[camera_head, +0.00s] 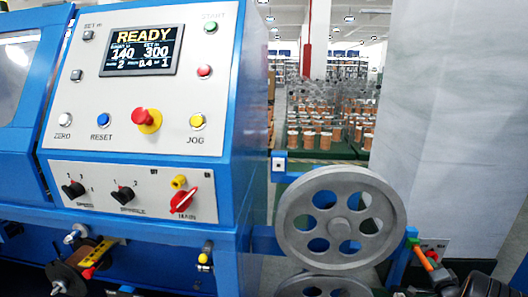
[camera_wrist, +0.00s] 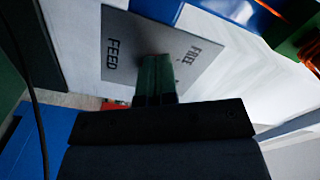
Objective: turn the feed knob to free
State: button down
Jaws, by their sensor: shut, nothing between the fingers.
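In the wrist view my gripper (camera_wrist: 154,64) is shut and empty, its dark green fingers side by side. The fingertips lie over a pale grey plate (camera_wrist: 130,28) marked FEED on the left and FREE on the upper right. The feed knob is not clearly visible there; the fingers cover the middle of the plate. I cannot tell whether they touch it or which way it points. In the head view a small grey plate (camera_head: 440,244) with a red part (camera_head: 432,256) shows at the lower right, partly behind dark parts.
A large grey pulley (camera_head: 336,216) stands left of the small plate. An orange-handled part (camera_head: 423,258) is close beside it. The blue machine (camera_head: 240,130) with its control panel (camera_head: 180,100) fills the left. A white sheet-like wall (camera_head: 445,110) stands behind.

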jog(key=shift+d+f+b, duration=0.1)
jog(key=shift+f+b, duration=0.25)
jog(key=shift+f, duration=0.1)
dwell(0.5)
jog(key=shift+d+f+b, duration=0.25)
jog(key=shift+f+b, duration=0.1)
jog(key=shift+f, duration=0.05)
jog(key=shift+s+d+f, duration=0.1)
jog(key=shift+d+f, duration=0.05)
jog(key=shift+d, duration=0.05)
jog(key=shift+a+f, duration=0.1)
jog(key=shift+f, duration=0.1)
dwell(0.4)
jog(key=s, duration=0.2)
jog(key=s+p, duration=0.1)
jog(key=s, duration=0.1)
jog(key=s+a, duration=0.1)
jog(key=s, duration=0.1)
jog(key=shift+f, duration=0.1)
dwell(0.4)
